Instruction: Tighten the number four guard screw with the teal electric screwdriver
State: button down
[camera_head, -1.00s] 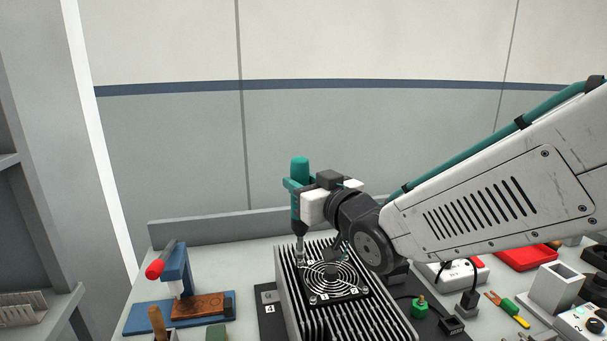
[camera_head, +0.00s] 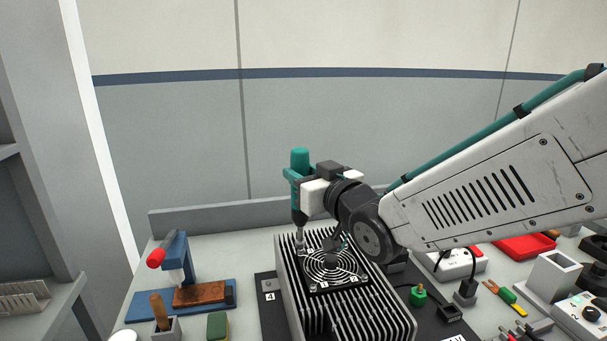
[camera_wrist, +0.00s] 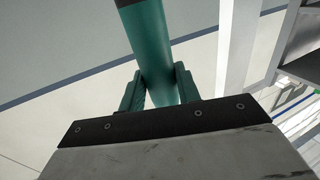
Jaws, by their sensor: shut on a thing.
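The teal electric screwdriver (camera_head: 300,160) is upright in my gripper (camera_head: 297,184), which is shut on its body. In the wrist view the teal body (camera_wrist: 150,35) passes between the two teal fingers (camera_wrist: 157,88). The screwdriver's grey lower end (camera_head: 299,232) points down at the back-left corner of the round fan guard (camera_head: 335,277) on the finned heat sink (camera_head: 350,316). Its tip reaches a guard corner; I cannot tell whether it sits in the screw head. Small white number tags lie by the guard's corners, too small to read surely.
A dark mat (camera_head: 268,312) with a number 4 tag lies under the heat sink. At left stand a blue stand with a red-handled tool (camera_head: 163,252) and a wooden-handled brush (camera_head: 159,310). A red tray (camera_head: 524,246), cables and white boxes crowd the right.

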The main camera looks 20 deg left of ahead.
aim_at(305, 154)
jog(key=shift+f, duration=1.05)
dwell(2.0)
jog(key=shift+r, duration=3.1)
